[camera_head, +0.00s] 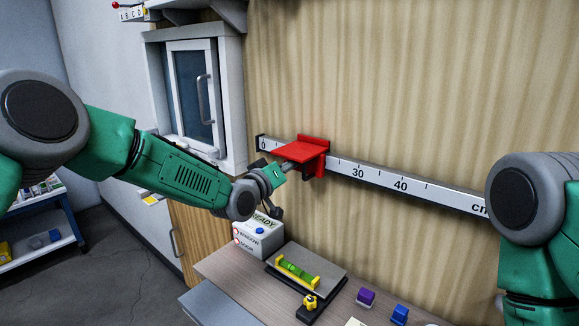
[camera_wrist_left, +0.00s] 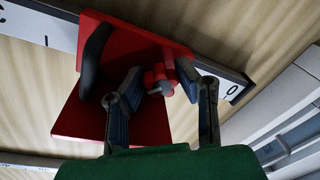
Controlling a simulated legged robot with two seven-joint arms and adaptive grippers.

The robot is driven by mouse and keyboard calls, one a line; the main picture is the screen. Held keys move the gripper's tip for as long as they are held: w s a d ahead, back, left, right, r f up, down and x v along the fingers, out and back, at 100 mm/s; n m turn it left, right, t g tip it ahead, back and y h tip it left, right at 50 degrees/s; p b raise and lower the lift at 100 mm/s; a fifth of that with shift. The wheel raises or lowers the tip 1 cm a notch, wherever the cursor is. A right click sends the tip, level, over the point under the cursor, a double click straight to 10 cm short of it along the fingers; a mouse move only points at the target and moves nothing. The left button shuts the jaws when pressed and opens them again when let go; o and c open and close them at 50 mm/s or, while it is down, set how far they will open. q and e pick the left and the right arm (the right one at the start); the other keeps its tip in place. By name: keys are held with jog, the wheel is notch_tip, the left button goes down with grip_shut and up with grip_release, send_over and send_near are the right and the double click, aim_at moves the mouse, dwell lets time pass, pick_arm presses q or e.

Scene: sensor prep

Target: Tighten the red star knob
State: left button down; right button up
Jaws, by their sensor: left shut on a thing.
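The red star knob (camera_wrist_left: 160,78) shows in the left wrist view on the underside of a red sliding carriage (camera_wrist_left: 75,125), between my two fingertips. In the head view the red carriage (camera_head: 303,153) sits on the white scale rail (camera_head: 385,182), between the 0 and 30 marks; the knob is hidden there. My left gripper (camera_head: 284,169) reaches up from below left of the carriage. In the left wrist view the gripper (camera_wrist_left: 162,84) is shut on the knob. The right arm shows at the right edge, its gripper out of view.
A dark curved lever (camera_wrist_left: 95,60) is beside the knob on the carriage. Below, a bench (camera_head: 225,262) holds a grey box (camera_head: 262,240) with a blue button, a green spirit level (camera_head: 297,271), and purple (camera_head: 366,297) and blue (camera_head: 400,314) blocks. A window cabinet (camera_head: 195,95) stands left.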

pick_arm(q)
jog(key=shift+f, duration=0.1)
jog(key=m+b, duration=0.4)
jog(key=shift+f, duration=0.2)
jog(key=m+b, duration=0.3)
jog(key=m, duration=0.1)
jog(key=shift+h, duration=0.4)
jog(key=m+b, duration=0.3)
jog(key=m, duration=0.1)
jog(key=shift+m+h+b, duration=0.6)
jog(key=shift+m+b, duration=0.8)
jog(key=shift+m, duration=0.7)
jog(key=c, duration=1.5)
grip_release()
jog(key=shift+a+r, duration=0.1)
jog(key=shift+o, duration=0.2)
